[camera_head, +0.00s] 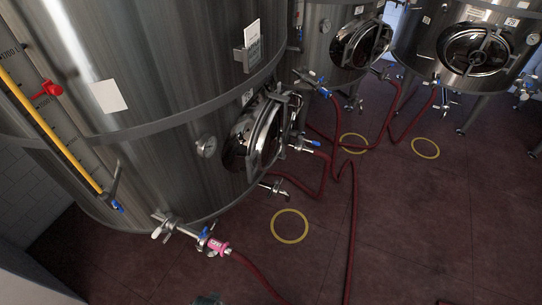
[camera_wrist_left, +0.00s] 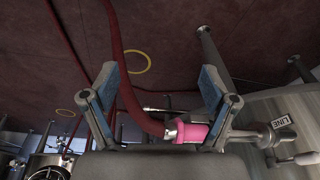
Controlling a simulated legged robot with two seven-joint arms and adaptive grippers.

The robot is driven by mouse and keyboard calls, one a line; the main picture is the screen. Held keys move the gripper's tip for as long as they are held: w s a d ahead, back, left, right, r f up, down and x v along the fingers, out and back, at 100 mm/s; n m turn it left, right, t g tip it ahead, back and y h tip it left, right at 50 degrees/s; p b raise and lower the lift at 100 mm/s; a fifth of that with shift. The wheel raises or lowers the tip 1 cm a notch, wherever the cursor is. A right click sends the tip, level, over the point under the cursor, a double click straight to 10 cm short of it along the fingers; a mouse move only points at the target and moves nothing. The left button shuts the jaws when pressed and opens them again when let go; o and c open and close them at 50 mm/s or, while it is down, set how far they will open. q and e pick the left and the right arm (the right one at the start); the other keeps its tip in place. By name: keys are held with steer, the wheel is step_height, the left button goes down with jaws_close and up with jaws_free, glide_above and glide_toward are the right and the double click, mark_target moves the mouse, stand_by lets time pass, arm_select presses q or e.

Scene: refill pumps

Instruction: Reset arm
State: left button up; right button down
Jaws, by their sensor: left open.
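My left gripper (camera_wrist_left: 159,76) is open in the left wrist view, with its two blue-padded fingers spread and nothing held between them. A pink hose coupling (camera_wrist_left: 193,133) shows beyond the gripper, partly hidden behind the right-hand finger. A dark red hose (camera_wrist_left: 122,60) runs from it across the gap between the fingers, and I see no contact. In the head view the pink coupling (camera_head: 217,245) joins the valve at the foot of the near steel tank (camera_head: 160,90). Only a small dark piece, perhaps of my left gripper, shows at the bottom edge there. My right gripper is not seen.
Two more steel tanks (camera_head: 318,42) (camera_head: 432,40) stand behind, with round hatches. Red hoses (camera_head: 352,215) trail over the dark red floor (camera_head: 440,220). Yellow rings (camera_head: 290,241) mark the floor.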

arm_select(q)
steer(key=s+f+g+b, duration=0.1)
steer(key=s+f+b, duration=0.15)
steer(key=f, duration=0.75)
steer(key=s+f+b, duration=0.1)
steer(key=s+f, duration=0.3)
steer(key=f, duration=0.5)
steer(key=s+a+f+b, duration=0.2)
steer(key=s+a+f, duration=0.1)
steer(key=s+f, duration=0.9)
steer(key=shift+s+a+f+g, duration=0.25)
steer(key=shift+s+g, duration=0.15)
steer(key=shift+s, duration=0.6)
